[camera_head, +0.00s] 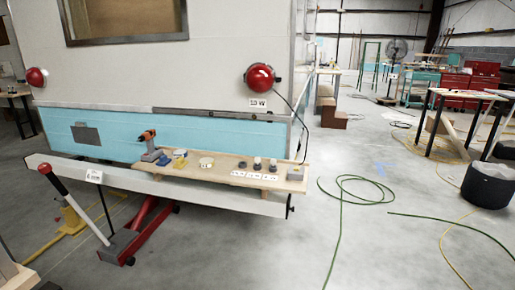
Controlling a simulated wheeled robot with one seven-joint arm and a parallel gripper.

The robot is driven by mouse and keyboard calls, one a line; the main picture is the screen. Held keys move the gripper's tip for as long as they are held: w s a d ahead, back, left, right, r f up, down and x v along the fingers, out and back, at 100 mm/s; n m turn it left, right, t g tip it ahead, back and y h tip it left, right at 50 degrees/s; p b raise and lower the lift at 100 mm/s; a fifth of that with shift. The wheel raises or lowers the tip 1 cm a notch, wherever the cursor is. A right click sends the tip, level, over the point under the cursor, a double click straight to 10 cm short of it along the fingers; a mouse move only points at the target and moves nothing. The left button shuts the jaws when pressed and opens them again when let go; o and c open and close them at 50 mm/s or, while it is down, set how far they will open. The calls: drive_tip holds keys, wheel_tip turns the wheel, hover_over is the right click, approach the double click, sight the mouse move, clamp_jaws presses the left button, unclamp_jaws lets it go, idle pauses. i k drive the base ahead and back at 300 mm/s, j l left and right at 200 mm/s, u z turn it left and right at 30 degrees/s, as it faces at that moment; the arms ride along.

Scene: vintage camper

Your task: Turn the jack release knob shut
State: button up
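A red floor jack (145,217) stands on the concrete at the lower left, partly under the camper's rear bumper (225,202). Its pale handle (85,217) leans up to the left from a dark grey block (119,245) at the jack's near end. I cannot make out the release knob for certain at this size. My gripper is not in view.
A wooden board (285,182) along the bumper carries a drill (149,145) and several small parts. Green hose (345,196) and yellow cord (446,250) lie on the floor at right. A wooden edge (14,275) shows bottom left. Floor near the jack's right is clear.

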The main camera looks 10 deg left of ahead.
sight(44, 168)
drive_tip(key=i+u, duration=0.15)
drive_tip(key=i, duration=0.8)
drive_tip(key=i+l+u, duration=0.1)
drive_tip(key=i, duration=0.8)
drive_tip(key=i+j+u, duration=0.15)
drive_tip(key=i+u, duration=0.8)
drive_tip(key=i+l+u, duration=0.35)
drive_tip(key=i+u, duration=0.15)
drive_tip(key=i+j+u, duration=0.1)
drive_tip(key=i+u, duration=0.15)
drive_tip(key=i, duration=0.85)
